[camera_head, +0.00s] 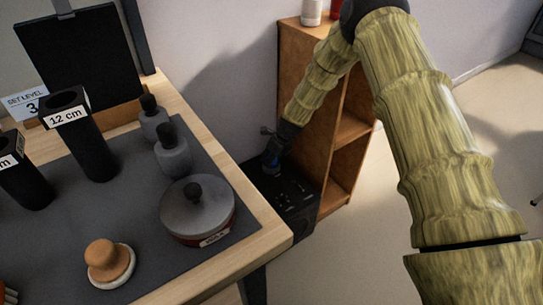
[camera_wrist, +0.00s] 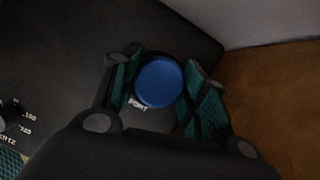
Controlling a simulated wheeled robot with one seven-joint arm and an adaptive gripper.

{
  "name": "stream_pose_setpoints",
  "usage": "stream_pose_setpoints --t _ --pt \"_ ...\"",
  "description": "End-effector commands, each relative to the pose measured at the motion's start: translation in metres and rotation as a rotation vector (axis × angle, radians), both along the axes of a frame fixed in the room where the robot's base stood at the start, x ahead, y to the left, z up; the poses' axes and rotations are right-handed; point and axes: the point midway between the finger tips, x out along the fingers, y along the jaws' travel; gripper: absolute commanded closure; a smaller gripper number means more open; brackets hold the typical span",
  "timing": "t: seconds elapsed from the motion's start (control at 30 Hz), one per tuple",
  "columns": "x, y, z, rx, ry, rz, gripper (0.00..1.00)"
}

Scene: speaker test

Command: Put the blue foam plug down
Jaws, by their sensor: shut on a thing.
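The blue foam plug (camera_wrist: 160,82) shows as a round blue disc between the green-padded fingers of my gripper (camera_wrist: 158,88) in the wrist view. My gripper is shut on it. A dark surface with the white lettering "PORT" lies just below and beside the plug.
A wooden shelf (camera_head: 349,130) stands right behind the speaker box. To the left is a table with a grey mat (camera_head: 130,196), a lidded round pot (camera_head: 197,211), grey bottles (camera_head: 173,152), a black "12 cm" tube (camera_head: 88,140) and a wooden-knobbed item (camera_head: 105,259).

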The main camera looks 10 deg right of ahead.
Motion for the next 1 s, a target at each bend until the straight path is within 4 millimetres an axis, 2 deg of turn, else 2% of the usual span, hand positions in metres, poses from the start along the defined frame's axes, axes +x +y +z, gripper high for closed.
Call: stream_pose_setpoints --t 0.2,0.23,0.33,0.77,0.93,1.0 --pt "-0.002 0.0 -0.007 -0.001 0.003 0.001 0.64" --pt "-0.002 0.0 -0.008 -0.002 0.004 0.001 0.54" --pt "-0.003 0.0 -0.009 -0.002 0.005 0.002 0.36" --pt "-0.002 -0.001 -0.006 -0.002 0.004 0.0 0.35" --pt "-0.001 -0.001 0.005 -0.002 0.001 0.001 0.35" --pt "-0.004 -0.004 0.021 -0.001 0.002 0.0 0.35"
